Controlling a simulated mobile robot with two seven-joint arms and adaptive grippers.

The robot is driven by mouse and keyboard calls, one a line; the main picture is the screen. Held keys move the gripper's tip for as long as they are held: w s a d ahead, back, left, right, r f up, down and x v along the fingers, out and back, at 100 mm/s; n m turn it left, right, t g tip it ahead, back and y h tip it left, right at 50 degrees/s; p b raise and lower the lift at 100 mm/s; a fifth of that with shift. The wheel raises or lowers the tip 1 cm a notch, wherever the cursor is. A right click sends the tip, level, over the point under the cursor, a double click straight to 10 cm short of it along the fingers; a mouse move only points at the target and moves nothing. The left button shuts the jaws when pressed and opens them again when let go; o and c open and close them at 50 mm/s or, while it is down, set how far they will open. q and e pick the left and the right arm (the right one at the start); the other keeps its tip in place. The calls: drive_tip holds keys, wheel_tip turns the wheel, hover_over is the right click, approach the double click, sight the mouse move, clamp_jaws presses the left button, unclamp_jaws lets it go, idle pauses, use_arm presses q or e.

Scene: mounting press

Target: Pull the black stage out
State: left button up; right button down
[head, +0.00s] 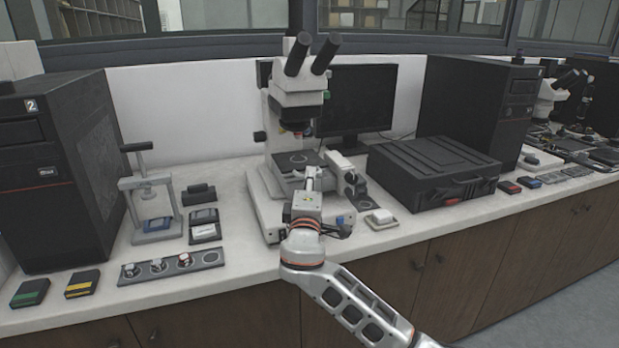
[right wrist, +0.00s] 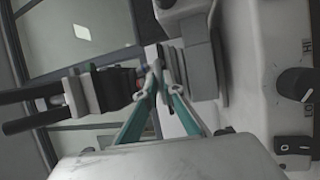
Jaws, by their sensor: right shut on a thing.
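A white microscope (head: 296,100) stands at the middle of the bench. Its black stage (head: 290,158) is a dark flat plate with a ring mark, above the white base and under the objective. My right gripper (head: 314,172) is at the front edge of the stage, its arm coming from below. In the right wrist view its teal-sided fingers (right wrist: 158,72) come together at a small pale part in front of the stage. The gripper is shut on the stage's front part; the exact contact is small and partly hidden. My left gripper is in neither view.
A black case (head: 432,172) lies right of the microscope. A small press (head: 152,205) stands on the left, behind a strip of holders (head: 171,267). A monitor (head: 352,100) stands behind. The bench front edge near the microscope has little free room.

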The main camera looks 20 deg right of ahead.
drive_tip(key=s+p, duration=0.2)
drive_tip(key=s, duration=0.5)
drive_tip(key=shift+s, duration=0.4)
drive_tip(key=shift+d, duration=0.1)
drive_tip(key=c, duration=2.3)
unclamp_jaws()
drive_tip(key=shift+o, duration=0.7)
